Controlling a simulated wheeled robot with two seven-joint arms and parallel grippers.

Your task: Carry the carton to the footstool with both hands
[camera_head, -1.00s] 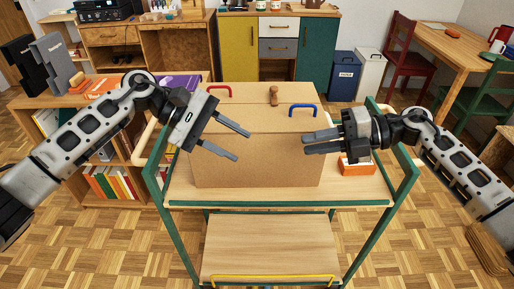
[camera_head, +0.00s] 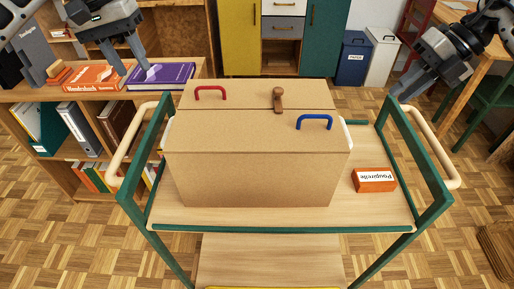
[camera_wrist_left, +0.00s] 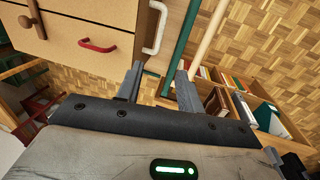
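The carton (camera_head: 255,165) is a brown box standing upright on a green-framed trolley (camera_head: 385,212). Its top has a red handle (camera_head: 210,91), a blue handle (camera_head: 314,119) and a brown knob (camera_head: 278,99). It has white side handles; the left one shows in the left wrist view (camera_wrist_left: 156,28). My left gripper (camera_head: 130,68) is open and empty, up and left of the carton. Its two fingers stand apart in the left wrist view (camera_wrist_left: 157,84). My right gripper (camera_head: 402,90) is right of the carton, apart from it; its finger gap is unclear. I cannot identify the footstool.
An orange box (camera_head: 374,181) lies on the trolley right of the carton. Wooden trolley bars (camera_head: 430,145) stick out on both sides. A low bookshelf (camera_head: 70,97) with books stands at left. Bins (camera_head: 354,58) and cabinets stand behind.

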